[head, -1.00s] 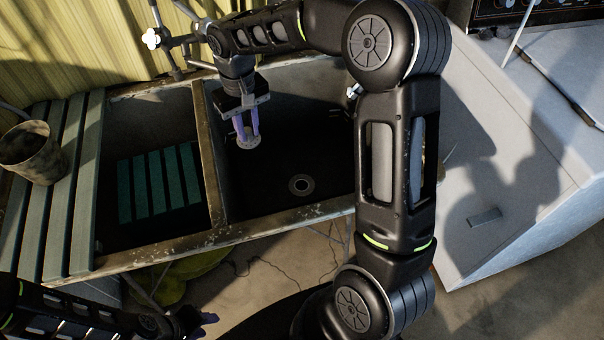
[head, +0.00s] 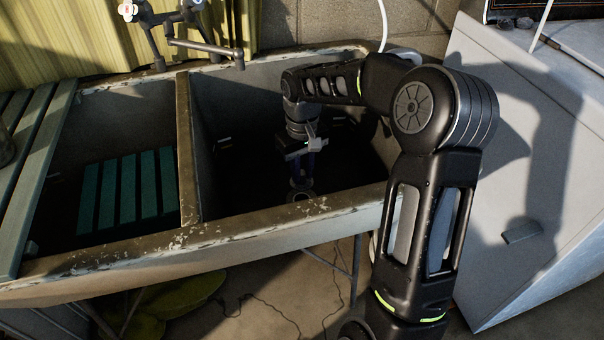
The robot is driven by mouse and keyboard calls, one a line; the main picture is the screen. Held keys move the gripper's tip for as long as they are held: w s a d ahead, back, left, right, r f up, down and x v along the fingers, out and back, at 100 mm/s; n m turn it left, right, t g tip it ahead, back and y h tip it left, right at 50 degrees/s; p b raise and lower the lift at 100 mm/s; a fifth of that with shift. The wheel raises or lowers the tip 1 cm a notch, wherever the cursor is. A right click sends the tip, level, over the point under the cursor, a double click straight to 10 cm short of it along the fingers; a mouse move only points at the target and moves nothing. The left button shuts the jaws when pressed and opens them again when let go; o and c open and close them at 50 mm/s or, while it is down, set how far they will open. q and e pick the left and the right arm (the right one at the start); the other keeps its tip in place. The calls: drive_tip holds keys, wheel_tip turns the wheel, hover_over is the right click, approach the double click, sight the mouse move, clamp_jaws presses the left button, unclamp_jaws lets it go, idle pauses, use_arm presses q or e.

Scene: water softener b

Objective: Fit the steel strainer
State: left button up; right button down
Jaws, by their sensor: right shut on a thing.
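My right gripper (head: 303,176) reaches down into the right sink basin, its purple fingers shut on the small round steel strainer (head: 302,186). The strainer is dim and partly covered by the fingers. It is just above or at the round drain (head: 300,197) in the basin floor; I cannot tell whether they touch. Only part of the drain ring shows. My left gripper is out of view.
The double sink (head: 270,222) has a worn rim and a divider (head: 186,150). A teal slatted rack (head: 128,190) lies in the left basin. A tap (head: 205,46) stands behind. A grey slatted board (head: 38,170) covers the left end. A white cabinet (head: 500,160) stands right.

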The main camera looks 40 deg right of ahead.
sight(302, 182)
drive_tip(key=shift+f+b, duration=1.2)
drive_tip(key=shift+f, duration=1.15)
drive_tip(key=shift+r+p, duration=0.15)
drive_tip(key=shift+p, duration=0.25)
drive_tip(key=shift+f, duration=0.25)
drive_tip(key=shift+f+b, duration=0.65)
drive_tip(key=shift+f, duration=0.25)
drive_tip(key=shift+s, duration=0.1)
drive_tip(key=c, duration=1.2)
unclamp_jaws()
